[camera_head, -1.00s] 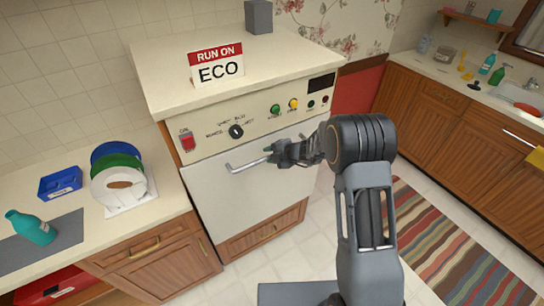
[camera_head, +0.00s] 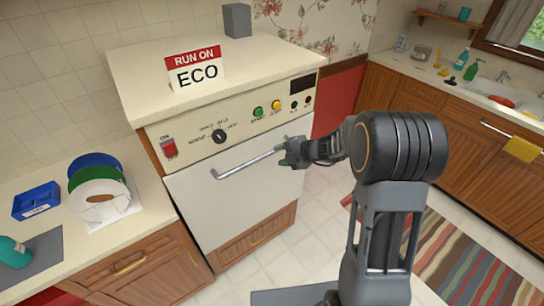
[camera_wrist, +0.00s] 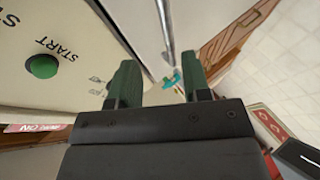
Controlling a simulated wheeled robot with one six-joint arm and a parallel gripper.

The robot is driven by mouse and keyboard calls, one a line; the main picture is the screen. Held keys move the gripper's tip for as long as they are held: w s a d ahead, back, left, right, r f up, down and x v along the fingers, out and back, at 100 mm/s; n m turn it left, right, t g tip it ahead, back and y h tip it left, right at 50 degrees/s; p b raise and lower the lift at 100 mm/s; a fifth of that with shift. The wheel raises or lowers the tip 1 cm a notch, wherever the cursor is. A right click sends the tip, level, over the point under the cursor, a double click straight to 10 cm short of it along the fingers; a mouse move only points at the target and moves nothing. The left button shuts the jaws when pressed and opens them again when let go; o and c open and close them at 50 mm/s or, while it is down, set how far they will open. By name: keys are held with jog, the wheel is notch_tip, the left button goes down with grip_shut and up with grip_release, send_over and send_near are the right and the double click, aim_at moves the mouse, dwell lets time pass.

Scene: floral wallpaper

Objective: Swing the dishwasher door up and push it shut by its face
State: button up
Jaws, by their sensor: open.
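The white dishwasher door (camera_head: 235,200) stands upright in the front of the appliance below its control panel (camera_head: 235,128). It looks flush or nearly so; I cannot tell whether it is fully shut. Its grey bar handle (camera_head: 248,163) runs across the upper part of the face. My gripper (camera_head: 287,153) is open at the handle's right part, in front of the door. In the wrist view, my two dark green fingers (camera_wrist: 160,78) are apart with nothing held between them. The handle (camera_wrist: 166,30) shows beyond the fingertips there; contact is unclear.
A "RUN ON ECO" sign (camera_head: 196,72) and grey box (camera_head: 237,20) stand on top. The panel has a red switch (camera_head: 169,148), a dial (camera_head: 219,136) and buttons. Left counter holds plates (camera_head: 97,185) and a blue tray (camera_head: 36,200). A striped rug (camera_head: 450,260) lies right.

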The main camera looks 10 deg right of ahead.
jog(key=shift+v, duration=0.85)
jog(key=s+d+f+n+g+h, duration=0.1)
jog(key=s+n+g+h, duration=0.15)
jog(key=s+n, duration=0.75)
jog(key=s+f+n+g+h, duration=0.1)
jog(key=s+n+g, duration=0.15)
jog(key=n, duration=1.55)
jog(key=s+d+r+n+t+h+b, duration=0.3)
jog(key=s+r+n+h, duration=0.3)
jog(key=s+n, duration=0.5)
jog(key=shift+d+r+n, duration=0.65)
jog(key=shift+r+n, duration=0.7)
jog(key=shift+n, duration=2.05)
